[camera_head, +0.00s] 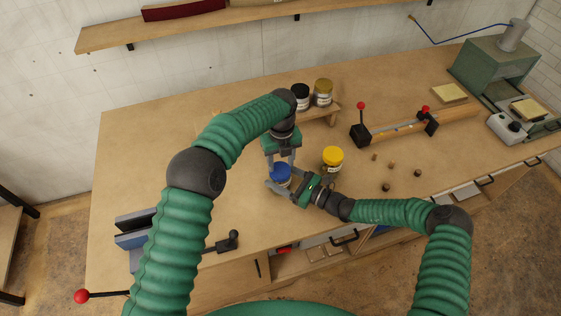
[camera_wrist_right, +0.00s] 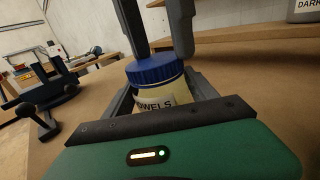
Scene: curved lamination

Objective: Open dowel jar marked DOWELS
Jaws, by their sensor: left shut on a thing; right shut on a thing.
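The dowel jar (camera_wrist_right: 158,92) has a blue lid (camera_wrist_right: 155,68) and a pale label on which "OWELS" can be read in the right wrist view. It stands upright on the bench, and its lid (camera_head: 280,171) shows in the head view, partly hidden by my grippers. My left gripper (camera_head: 281,166) comes from above and is shut on the blue lid; its fingers also show in the right wrist view. My right gripper (camera_head: 284,188) comes from the right and is shut around the jar body below the lid. The lid appears seated on the jar.
A yellow-lidded jar (camera_head: 333,157) stands close to the right. Behind are a black-lidded jar (camera_head: 300,96) and a tan-lidded jar (camera_head: 323,91) on a low wooden riser. Several small brown pieces (camera_head: 391,166) lie farther right, before a clamp (camera_head: 390,131).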

